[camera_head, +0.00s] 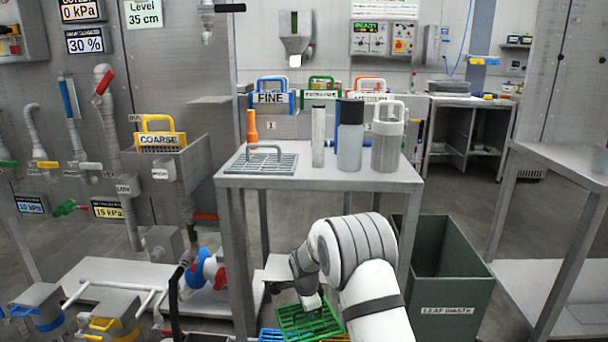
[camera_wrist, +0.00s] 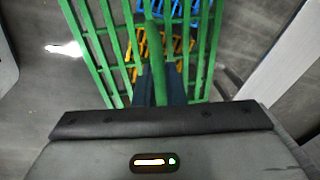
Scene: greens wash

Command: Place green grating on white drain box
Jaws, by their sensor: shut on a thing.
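The green grating (camera_head: 308,322) is at the bottom centre of the head view, below the front edge of the metal table. My gripper (camera_head: 312,302) is shut on its handle. In the wrist view the green grating (camera_wrist: 108,45) spreads out ahead of the dark fingers (camera_wrist: 158,88), with its middle bar between them. I cannot clearly pick out a white drain box. Grey boxes with a blue band (camera_head: 42,308) and a yellow band (camera_head: 108,315) stand at the lower left, joined by white pipes.
Blue (camera_wrist: 150,35) and yellow (camera_wrist: 172,52) gratings lie beneath the green one. The metal table (camera_head: 320,178) carries a grey grating (camera_head: 262,163) and several cylinders. A dark green leaf waste bin (camera_head: 455,295) stands right of my arm. A low white platform (camera_head: 125,285) is at left.

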